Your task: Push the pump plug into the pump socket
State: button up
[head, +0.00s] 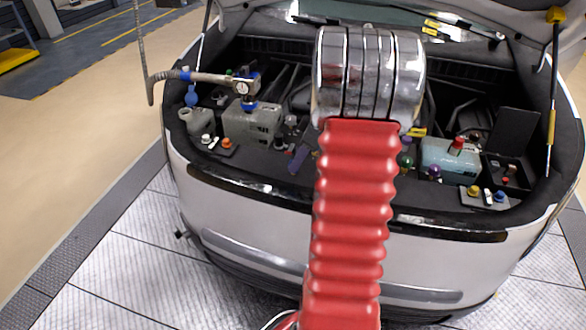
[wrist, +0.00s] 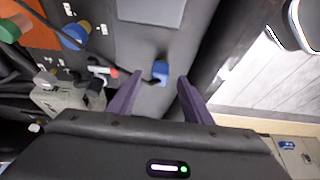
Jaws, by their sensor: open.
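In the wrist view my gripper (wrist: 160,78) shows two purple fingers, spread apart with nothing held between them. A small blue connector (wrist: 160,70) appears between and just beyond the fingertips, on a dark grey surface. I cannot tell whether it is the pump plug, or whether the fingers are level with it. A white and red fitting (wrist: 104,72) with a dark cable lies left of the fingers; I cannot identify a pump socket for sure. In the head view one purple finger (head: 298,160) shows left of my red arm, which hides the middle of the bay.
In the head view a grey reservoir (head: 252,124) with a filling nozzle (head: 243,88) stands at left. A pale tank with a red cap (head: 458,143) stands at right. In the wrist view a larger blue knob (wrist: 75,37) and a green one (wrist: 9,29) sit upper left.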

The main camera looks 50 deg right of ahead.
jog(key=shift+x, duration=0.85)
jog(key=shift+c, duration=0.3)
jog(key=c, duration=1.1)
